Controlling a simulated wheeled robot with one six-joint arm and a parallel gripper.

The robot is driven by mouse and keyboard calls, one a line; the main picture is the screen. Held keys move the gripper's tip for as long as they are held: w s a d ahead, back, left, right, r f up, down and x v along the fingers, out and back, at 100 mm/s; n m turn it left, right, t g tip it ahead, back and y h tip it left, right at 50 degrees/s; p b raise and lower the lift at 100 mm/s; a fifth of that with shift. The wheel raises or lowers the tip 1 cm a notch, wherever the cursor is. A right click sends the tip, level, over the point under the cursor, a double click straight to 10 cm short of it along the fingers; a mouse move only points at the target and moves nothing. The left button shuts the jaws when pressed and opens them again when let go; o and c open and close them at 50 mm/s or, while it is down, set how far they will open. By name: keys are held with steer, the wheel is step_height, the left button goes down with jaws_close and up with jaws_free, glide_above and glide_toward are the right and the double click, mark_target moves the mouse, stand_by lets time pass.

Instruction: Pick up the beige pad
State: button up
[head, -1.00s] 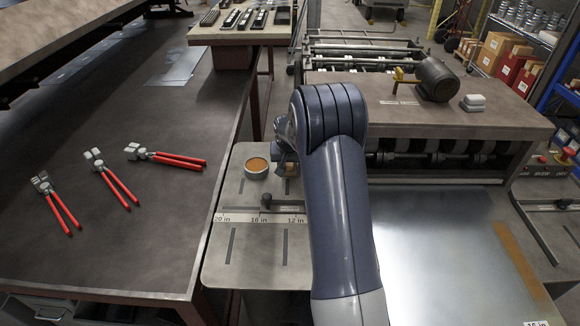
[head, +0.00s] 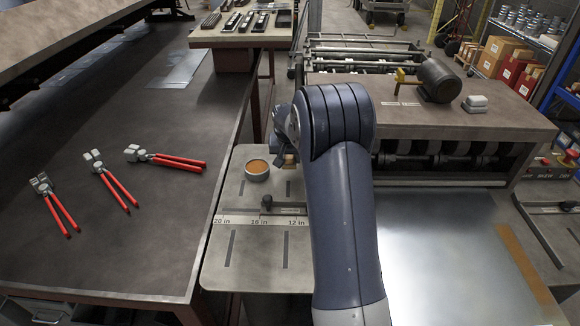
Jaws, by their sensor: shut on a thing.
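My gripper (head: 284,152) is over the grey plate with the inch scale, mostly hidden behind my own arm. A small beige pad (head: 289,160) shows just below it, partly covered. The gripper is shut on this pad. The pad appears to be a little above the plate, to the right of a round tin, though the gap beneath it is hard to judge.
The round tin (head: 257,170) with an orange-brown top stands on the scaled plate (head: 255,258). Several red-handled tools lie on the dark bench (head: 110,240) at left. A roller machine with a motor (head: 438,80) and pale stacked blocks (head: 475,103) stands behind right.

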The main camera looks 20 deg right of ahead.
step_height(320, 180, up, 3)
steer(key=shift+r, duration=0.15)
steer(key=w+a+b, duration=0.1)
steer(key=w+a, duration=0.2)
steer(key=a, duration=0.6)
steer(key=w+a+b, duration=0.2)
steer(key=w+a, duration=0.2)
steer(key=a, duration=0.5)
steer(key=shift+w, duration=0.3)
steer(key=shift+r, duration=0.1)
steer(key=o, duration=0.5)
steer(key=c, duration=0.3)
